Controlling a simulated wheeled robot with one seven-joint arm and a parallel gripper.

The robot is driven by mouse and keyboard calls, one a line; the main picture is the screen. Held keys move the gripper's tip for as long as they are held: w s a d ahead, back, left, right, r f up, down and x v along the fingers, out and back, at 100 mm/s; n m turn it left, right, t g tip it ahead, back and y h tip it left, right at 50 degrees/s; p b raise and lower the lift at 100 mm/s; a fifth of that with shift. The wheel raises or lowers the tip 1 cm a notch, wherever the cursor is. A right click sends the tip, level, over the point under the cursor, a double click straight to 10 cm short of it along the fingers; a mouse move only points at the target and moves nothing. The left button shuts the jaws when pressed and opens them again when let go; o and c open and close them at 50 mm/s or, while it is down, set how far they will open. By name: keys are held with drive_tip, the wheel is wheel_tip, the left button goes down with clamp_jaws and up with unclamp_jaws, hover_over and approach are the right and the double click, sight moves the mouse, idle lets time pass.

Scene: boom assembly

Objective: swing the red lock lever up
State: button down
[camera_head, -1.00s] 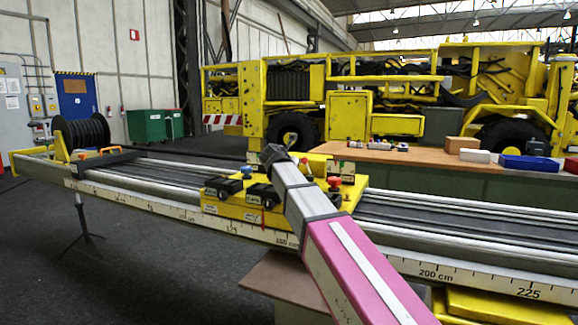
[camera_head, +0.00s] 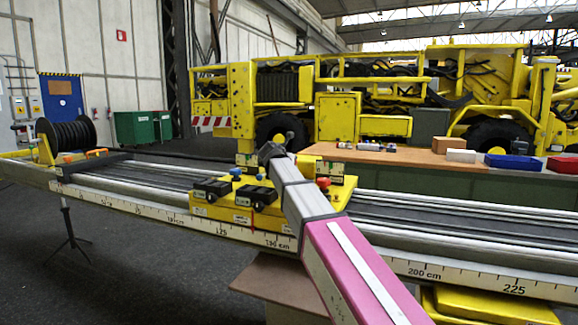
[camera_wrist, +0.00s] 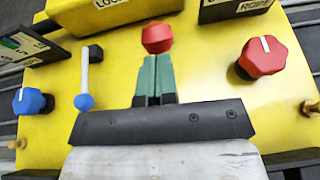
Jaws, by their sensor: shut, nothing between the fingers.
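In the wrist view a red faceted knob (camera_wrist: 157,37), which looks like the end of the red lock lever, shows just past the tips of my gripper (camera_wrist: 156,60). The green fingers are together and empty, and they hide whatever shaft lies below the knob. I cannot tell whether the fingertips touch it. A label reading "LOC…" (camera_wrist: 112,4) is partly cut off above. In the head view my gripper (camera_head: 270,153) is over the yellow carriage (camera_head: 238,216) on the rail, and my arm hides part of the carriage.
In the wrist view a red knob with a white mark (camera_wrist: 262,56) is at right. A blue knob (camera_wrist: 30,101) and a white lever with a blue ball (camera_wrist: 84,101) are at left. In the head view a workbench (camera_head: 405,158) stands behind the long rail (camera_head: 440,225).

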drive_tip(key=shift+w+d+r+g, duration=0.1)
drive_tip(key=shift+w+r+g, duration=0.2)
drive_tip(key=shift+r, duration=0.05)
drive_tip(key=shift+w+r, duration=0.1)
drive_tip(key=shift+r, duration=0.05)
drive_tip(key=w+r+g+y, duration=0.1)
drive_tip(key=w+g, duration=0.1)
drive_tip(key=w+d+r+g, duration=0.1)
drive_tip(key=w+r, duration=0.1)
drive_tip(key=w+d+r+g+y, duration=0.1)
drive_tip(key=g, duration=0.1)
drive_tip(key=shift+w+r+g+y, duration=0.2)
drive_tip(key=shift+w+g+y, duration=0.1)
drive_tip(key=shift+w, duration=0.1)
drive_tip(key=shift+w+d+r+g, duration=0.2)
drive_tip(key=shift+w+g, duration=0.4)
drive_tip(key=shift+w+d+r, duration=0.1)
drive_tip(key=shift+w+d, duration=0.25)
drive_tip(key=shift+w, duration=0.4)
drive_tip(key=shift+w+d+r, duration=0.1)
drive_tip(key=shift+w+d, duration=0.2)
drive_tip(key=shift+w, duration=0.45)
